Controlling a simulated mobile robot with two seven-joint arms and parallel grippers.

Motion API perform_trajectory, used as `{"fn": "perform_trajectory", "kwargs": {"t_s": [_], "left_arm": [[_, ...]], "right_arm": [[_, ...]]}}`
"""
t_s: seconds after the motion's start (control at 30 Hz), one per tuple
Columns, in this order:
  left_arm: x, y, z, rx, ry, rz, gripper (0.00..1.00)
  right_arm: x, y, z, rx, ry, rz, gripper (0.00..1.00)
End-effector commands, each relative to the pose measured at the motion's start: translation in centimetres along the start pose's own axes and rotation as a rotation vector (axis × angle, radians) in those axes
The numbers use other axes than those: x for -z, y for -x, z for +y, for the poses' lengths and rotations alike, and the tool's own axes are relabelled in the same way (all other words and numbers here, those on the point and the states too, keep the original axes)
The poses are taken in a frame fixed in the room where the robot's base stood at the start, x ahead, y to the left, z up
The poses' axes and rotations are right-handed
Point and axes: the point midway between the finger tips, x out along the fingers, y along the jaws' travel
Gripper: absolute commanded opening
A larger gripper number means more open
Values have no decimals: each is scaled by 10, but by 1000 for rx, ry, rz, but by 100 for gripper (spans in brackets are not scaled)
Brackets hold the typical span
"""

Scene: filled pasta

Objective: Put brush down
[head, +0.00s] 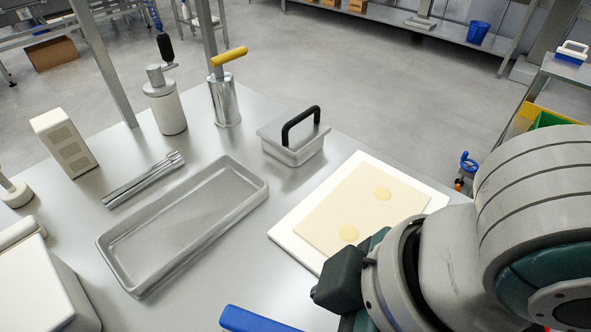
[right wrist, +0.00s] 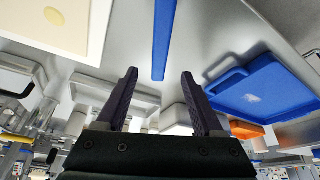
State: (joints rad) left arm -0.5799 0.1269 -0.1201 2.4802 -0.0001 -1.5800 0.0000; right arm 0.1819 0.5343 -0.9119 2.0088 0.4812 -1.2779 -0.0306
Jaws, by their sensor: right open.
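A long blue strip (head: 255,320) lies at the bottom edge of the head view, left of the white board, cut off by the frame. A blue strip that looks like the same thing (right wrist: 163,38) also shows in the right wrist view. It may be the brush's handle; no bristles are visible. My right gripper (right wrist: 159,73) is open, its two dark fingers spread apart with nothing gripped between them. The strip's end appears beyond the fingertips, apart from them. In the head view my right arm covers the lower right. My left gripper is out of view.
A pale dough sheet (head: 325,215) with two yellow dollops lies on the white board (head: 283,234). A grey tray (head: 180,225), a lidded metal box (head: 293,150) and a metal canister (head: 223,103) stand beyond. A blue tray (right wrist: 265,85) shows in the right wrist view.

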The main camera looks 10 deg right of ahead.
Motion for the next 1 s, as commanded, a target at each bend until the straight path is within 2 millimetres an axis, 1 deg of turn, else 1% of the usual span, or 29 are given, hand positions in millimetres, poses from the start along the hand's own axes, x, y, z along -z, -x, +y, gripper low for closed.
{"fn": "perform_trajectory", "kwargs": {"t_s": [0.03, 0.1, 0.23, 0.3, 0.4, 0.47, 0.53, 0.57, 0.67, 0.7, 0.8, 0.9, 1.0], "left_arm": [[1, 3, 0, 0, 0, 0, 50], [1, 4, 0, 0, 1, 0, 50], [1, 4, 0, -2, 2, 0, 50], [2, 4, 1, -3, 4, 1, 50], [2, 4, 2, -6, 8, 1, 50], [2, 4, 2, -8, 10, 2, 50], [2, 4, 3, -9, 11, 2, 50], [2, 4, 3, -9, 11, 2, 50], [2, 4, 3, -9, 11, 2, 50], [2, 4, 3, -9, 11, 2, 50], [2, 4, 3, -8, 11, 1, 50], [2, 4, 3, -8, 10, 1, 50], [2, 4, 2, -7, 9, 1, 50]], "right_arm": [[0, 7, 0, 0, 0, -1, 69], [0, 11, 0, 1, 0, -1, 69], [0, 14, -1, 1, -2, 1, 69], [4, 16, -4, -1, -22, 17, 69], [12, 26, -9, -19, -110, 64, 69], [11, 35, -7, -47, -203, 86, 69], [-1, 47, 0, -97, -337, 91, 69], [-10, 52, 4, -122, -396, 84, 69], [-49, 67, 14, -207, -583, 29, 69], [-66, 73, 16, -239, -644, 1, 69], [-99, 85, 17, -297, -750, -62, 69], [-114, 91, 17, -324, -793, -93, 69], [-115, 91, 17, -328, -796, -96, 69]]}}
